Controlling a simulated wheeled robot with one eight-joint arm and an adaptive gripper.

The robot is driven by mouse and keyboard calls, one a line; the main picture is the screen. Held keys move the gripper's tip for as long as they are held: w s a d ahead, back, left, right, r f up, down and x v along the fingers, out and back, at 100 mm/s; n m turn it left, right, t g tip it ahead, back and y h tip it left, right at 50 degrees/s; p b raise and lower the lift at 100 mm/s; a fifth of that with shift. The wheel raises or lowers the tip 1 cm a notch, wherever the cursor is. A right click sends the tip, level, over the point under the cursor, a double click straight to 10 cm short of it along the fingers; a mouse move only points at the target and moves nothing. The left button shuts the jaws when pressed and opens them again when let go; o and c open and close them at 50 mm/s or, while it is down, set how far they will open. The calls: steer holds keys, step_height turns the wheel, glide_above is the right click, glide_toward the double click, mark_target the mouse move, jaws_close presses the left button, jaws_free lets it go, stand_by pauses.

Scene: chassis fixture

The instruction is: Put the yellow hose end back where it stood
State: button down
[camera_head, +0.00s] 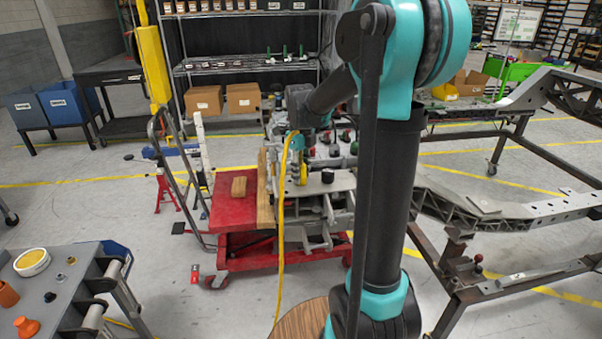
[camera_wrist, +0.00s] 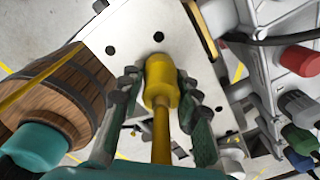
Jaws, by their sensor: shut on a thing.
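The yellow hose end (camera_wrist: 161,78) is a thick yellow cylinder with a thinner yellow stem running back toward the wrist camera. My gripper (camera_wrist: 160,92) has its green-padded fingers on both sides of it and is shut on it. Its front points at a pale metal plate (camera_wrist: 126,40) with several dark holes; one hole shows just past the tip. I cannot tell whether the tip touches the plate. In the head view, the yellow hose (camera_head: 281,210) hangs from beside my gripper (camera_head: 299,160) down to the floor, and my arm partly hides the gripper area.
Connectors with red (camera_wrist: 299,60), blue and green caps stand on a grey block right of the plate. A red cart (camera_head: 236,212) carries the fixture and wood blocks. A large metal chassis frame (camera_head: 480,208) stands to the right. A grey table (camera_head: 60,285) is at front left.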

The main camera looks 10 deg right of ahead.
mark_target(301, 164)
steer(key=c, duration=1.1)
jaws_free()
steer(key=shift+f, duration=0.1)
step_height(301, 164, up, 12)
steer(key=shift+r, duration=0.15)
